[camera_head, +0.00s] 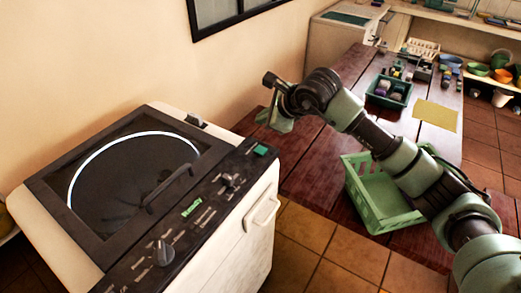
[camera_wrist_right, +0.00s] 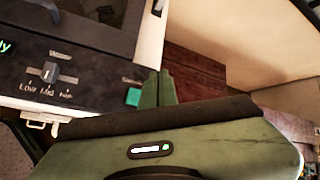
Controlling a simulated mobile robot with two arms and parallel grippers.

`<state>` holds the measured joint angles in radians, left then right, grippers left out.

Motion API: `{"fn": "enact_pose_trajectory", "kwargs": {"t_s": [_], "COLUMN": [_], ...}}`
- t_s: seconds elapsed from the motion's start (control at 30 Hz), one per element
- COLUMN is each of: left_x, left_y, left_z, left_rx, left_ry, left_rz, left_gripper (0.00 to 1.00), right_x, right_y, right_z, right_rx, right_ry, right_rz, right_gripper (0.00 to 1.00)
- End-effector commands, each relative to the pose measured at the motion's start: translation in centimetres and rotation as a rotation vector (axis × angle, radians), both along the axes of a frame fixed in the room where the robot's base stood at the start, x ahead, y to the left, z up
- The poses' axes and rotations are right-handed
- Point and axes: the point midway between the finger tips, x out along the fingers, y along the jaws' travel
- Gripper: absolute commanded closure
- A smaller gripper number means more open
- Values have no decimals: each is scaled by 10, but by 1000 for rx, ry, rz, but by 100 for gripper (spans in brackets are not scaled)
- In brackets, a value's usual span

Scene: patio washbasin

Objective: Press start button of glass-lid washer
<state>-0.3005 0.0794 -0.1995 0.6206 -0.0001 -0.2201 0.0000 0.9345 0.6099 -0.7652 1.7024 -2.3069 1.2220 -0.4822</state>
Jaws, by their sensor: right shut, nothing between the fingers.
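The glass-lid washer (camera_head: 240,222) stands at the left of the head view, with its dark glass lid (camera_head: 125,175) closed and a lit ring under the glass. Its black control panel has a knob, a slider, a green "Ready" display (camera_head: 191,207) and a green square button (camera_head: 262,150) at the far right end. In the right wrist view the green button (camera_wrist_right: 133,97) is just left of the fingertips. My right gripper (camera_head: 270,123) is shut and empty, near the panel's far right corner; contact with the button is not visible. My left gripper is not in view.
A dark red wooden table (camera_head: 313,150) stands to the right. It bears a light green crate (camera_head: 362,195), a dark green bin (camera_head: 389,90) and a yellow mat (camera_head: 436,115). Another appliance (camera_head: 338,40) stands behind against the wall. Tiled floor (camera_head: 310,262) is clear in front.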

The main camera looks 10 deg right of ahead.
Motion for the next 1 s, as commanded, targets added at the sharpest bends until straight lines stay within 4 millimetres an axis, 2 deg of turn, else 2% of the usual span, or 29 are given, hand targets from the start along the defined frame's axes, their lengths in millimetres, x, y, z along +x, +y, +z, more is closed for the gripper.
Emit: {"fn": "enact_pose_trajectory", "kwargs": {"t_s": [0.4, 0.5, 0.67, 1.0], "left_x": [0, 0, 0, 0], "left_y": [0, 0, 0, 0], "left_z": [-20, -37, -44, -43], "left_rx": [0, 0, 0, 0], "left_ry": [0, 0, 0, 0], "left_rz": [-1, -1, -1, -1], "left_gripper": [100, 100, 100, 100], "right_x": [-1, 0, 0, 0], "right_y": [0, 0, 0, 0], "right_z": [-57, -73, -80, -79], "right_rx": [0, 0, 0, 0], "right_ry": [2, -1, -1, 0], "right_rz": [0, -1, -1, 0], "right_gripper": [100, 100, 100, 100]}}
